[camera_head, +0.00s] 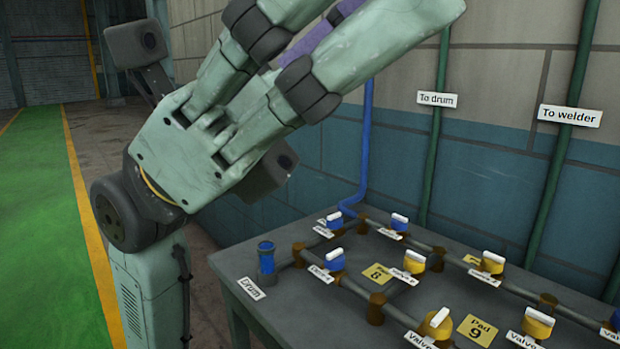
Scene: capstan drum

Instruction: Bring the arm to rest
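My gripper (325,40) is large and close in the head view, raised above the back left of the bench and slanting to the upper right. It is pale green with dark knuckle joints. Two of its thick fingers show side by side, and one runs out of the top edge. A purple part shows in the gap between them; I cannot tell whether it is part of the gripper or something else. The gripping faces are hidden, so the grip is unclear. My gripper appears clear of the bench and its valves.
A dark bench (285,310) carries pipes with several yellow and blue valves (437,322), white labels and yellow pad plates (477,330). A blue pipe (365,150) and green pipes (435,150) rise along the wall. A green floor lane (40,230) on the left is clear.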

